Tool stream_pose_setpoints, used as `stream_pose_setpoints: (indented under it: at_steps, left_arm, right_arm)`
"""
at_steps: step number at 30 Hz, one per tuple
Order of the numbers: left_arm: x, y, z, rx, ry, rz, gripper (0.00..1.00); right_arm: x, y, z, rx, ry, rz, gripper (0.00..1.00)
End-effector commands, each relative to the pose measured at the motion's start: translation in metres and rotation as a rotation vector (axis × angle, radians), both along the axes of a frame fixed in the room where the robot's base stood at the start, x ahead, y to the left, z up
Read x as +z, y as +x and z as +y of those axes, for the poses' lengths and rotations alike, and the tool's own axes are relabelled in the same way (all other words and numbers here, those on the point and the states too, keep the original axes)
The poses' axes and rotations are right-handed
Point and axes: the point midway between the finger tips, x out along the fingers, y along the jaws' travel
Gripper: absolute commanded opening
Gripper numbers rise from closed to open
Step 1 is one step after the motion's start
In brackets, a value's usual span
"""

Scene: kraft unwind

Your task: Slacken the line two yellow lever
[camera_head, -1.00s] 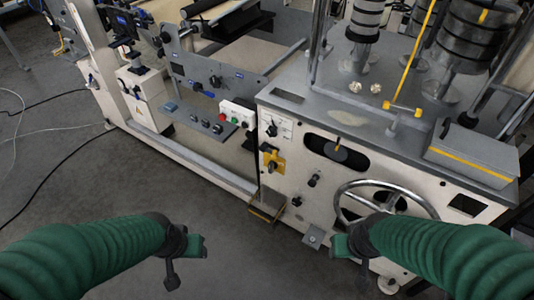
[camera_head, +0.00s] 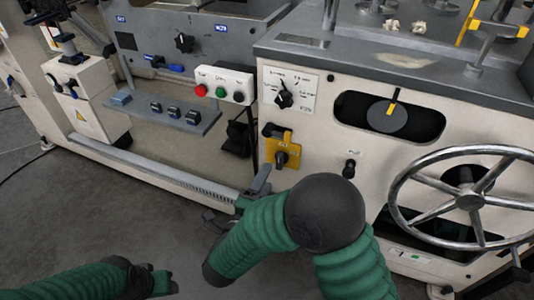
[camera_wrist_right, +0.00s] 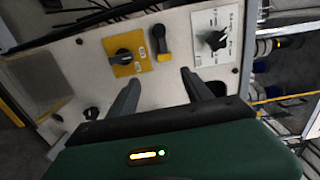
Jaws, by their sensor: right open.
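A yellow plate (camera_head: 291,146) with a dark rotary knob (camera_head: 282,158) is on the cream front panel; the wrist view also shows the plate (camera_wrist_right: 115,43) and knob (camera_wrist_right: 124,56). A black lever (camera_wrist_right: 160,42) is beside the plate. A yellow-marked lever (camera_head: 393,100) stands in a dark oval slot further right. I cannot tell which is line two's lever. My right gripper (camera_head: 252,192) is below and left of the yellow plate; in the wrist view its fingers (camera_wrist_right: 160,82) are apart and empty. My left gripper (camera_head: 153,281) is low at the left, its jaws unclear.
A large metal handwheel (camera_head: 469,201) is at the right. A dial panel (camera_head: 287,90) is above the yellow plate. A button box (camera_head: 222,84) and a small shelf (camera_head: 165,113) are to the left. A black knob (camera_head: 350,168) sticks out right of the plate.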

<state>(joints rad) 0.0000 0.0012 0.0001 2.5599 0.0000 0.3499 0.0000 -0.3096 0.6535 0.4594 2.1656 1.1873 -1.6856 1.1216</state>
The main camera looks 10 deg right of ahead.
Motion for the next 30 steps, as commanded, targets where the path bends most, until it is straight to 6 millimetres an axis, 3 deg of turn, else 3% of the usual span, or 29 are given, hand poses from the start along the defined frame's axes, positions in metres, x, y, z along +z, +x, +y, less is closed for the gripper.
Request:
stream_pose_setpoints:
  at_steps: [5,21,30]
  left_arm:
    - [-0.005,0.0,0.0,0.0,0.0,-0.002,0.54]
    - [-0.047,0.0,0.0,0.0,0.0,-0.001,0.54]
    - [-0.052,0.0,0.0,0.0,0.0,-0.001,0.54]
  right_arm:
    - [0.0,0.006,-0.006,-0.023,0.004,-0.022,0.58]
    - [-0.003,0.116,-0.078,-0.019,-0.001,-0.02,0.58]
    - [0.001,0.138,-0.092,-0.016,-0.002,-0.018,0.58]
